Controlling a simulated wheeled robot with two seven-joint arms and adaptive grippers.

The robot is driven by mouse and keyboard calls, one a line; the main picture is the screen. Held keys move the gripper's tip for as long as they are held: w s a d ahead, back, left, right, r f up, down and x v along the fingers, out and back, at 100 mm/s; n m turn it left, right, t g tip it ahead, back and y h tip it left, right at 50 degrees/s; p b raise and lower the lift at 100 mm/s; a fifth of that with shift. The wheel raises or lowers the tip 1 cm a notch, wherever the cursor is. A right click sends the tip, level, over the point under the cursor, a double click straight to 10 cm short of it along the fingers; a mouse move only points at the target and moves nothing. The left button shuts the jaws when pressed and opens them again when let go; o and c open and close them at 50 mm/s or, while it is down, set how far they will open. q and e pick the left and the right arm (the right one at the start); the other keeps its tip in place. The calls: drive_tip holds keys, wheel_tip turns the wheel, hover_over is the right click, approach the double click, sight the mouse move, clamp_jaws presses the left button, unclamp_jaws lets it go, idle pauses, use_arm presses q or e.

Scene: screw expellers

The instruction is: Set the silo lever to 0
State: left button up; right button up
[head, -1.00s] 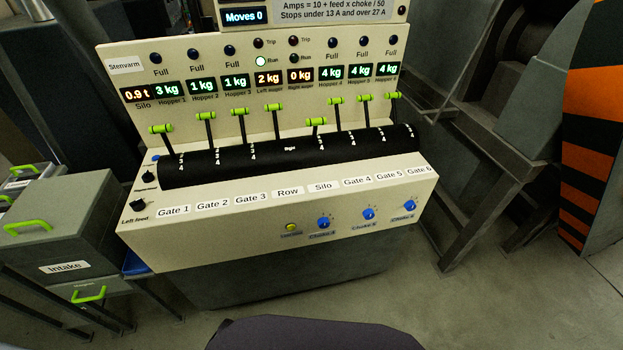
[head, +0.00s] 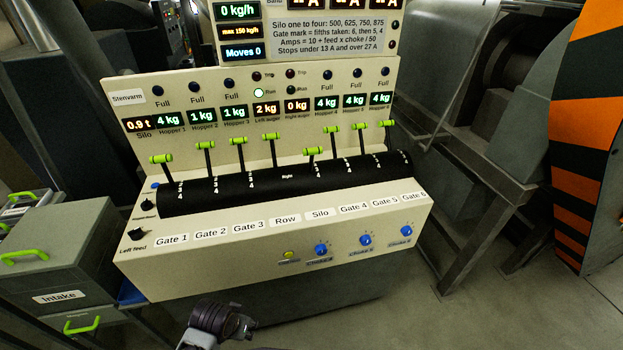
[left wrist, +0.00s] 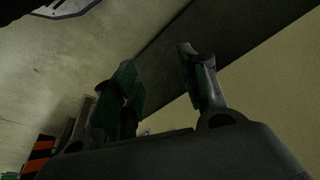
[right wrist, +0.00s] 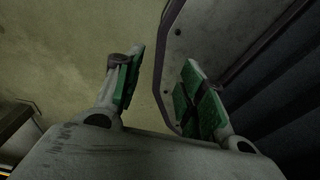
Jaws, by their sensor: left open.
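The silo lever (head: 313,152) is the fifth in the row on the cream control panel, above the "Silo" label (head: 318,215). Its green handle sits lower than the handles of the Row and Gate 4 levers beside it. Part of my left arm's end (head: 217,322) shows at the bottom of the head view, in front of and below the panel, away from the lever. In the left wrist view my left gripper (left wrist: 158,78) has its fingers apart with nothing between them. In the right wrist view my right gripper (right wrist: 168,78) is open and empty.
Other green levers, such as Row (head: 271,136) and Gate 4 (head: 331,129), stand close on both sides. Blue choke knobs (head: 321,249) sit on the panel's front. A grey Intake box (head: 58,255) stands at left, a metal frame (head: 480,200) at right.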

use_arm(q)
drive_tip(key=w+v, duration=0.1)
drive_tip(key=v, duration=1.1)
drive_tip(key=w+a+r+m+t+y, duration=0.1)
drive_tip(key=w+a+r+m+t, duration=0.2)
drive_tip(key=w+r, duration=0.4)
drive_tip(key=w+a+r+m+t, duration=0.1)
drive_tip(key=w+r+m+t, duration=0.25)
drive_tip(key=w+t, duration=0.45)
drive_tip(key=w+a+r+m+t+y, duration=0.1)
drive_tip(key=w+a+r+m+t, duration=0.1)
drive_tip(key=w+r, duration=0.65)
drive_tip(key=w+d+r+m+t+h, duration=0.3)
drive_tip(key=w+r+m+t+h, duration=0.25)
drive_tip(key=r+m, duration=0.25)
drive_tip(key=d+r+m+g+h, duration=0.4)
drive_tip(key=d+r+m+h, duration=0.15)
drive_tip(key=m+h, duration=0.75)
drive_tip(key=shift+s+d+f+m+g+h+p, duration=0.15)
drive_tip(key=shift+s+f+m+g, duration=0.25)
drive_tip(key=shift+m+g, duration=2.1)
drive_tip(key=shift+s+d+f+m+g+p, duration=0.1)
drive_tip(key=shift+s+d+f+m+g, duration=0.35)
drive_tip(key=shift+m+g, duration=2.05)
drive_tip(key=shift+s+d+f+m+g+h+p, duration=0.15)
drive_tip(key=shift+f+m+g, duration=0.55)
drive_tip(key=shift+m, duration=3.35)
drive_tip(key=shift+s+a+g, duration=0.1)
drive_tip(key=shift+a+g, duration=0.1)
drive_tip(key=shift+g, duration=0.15)
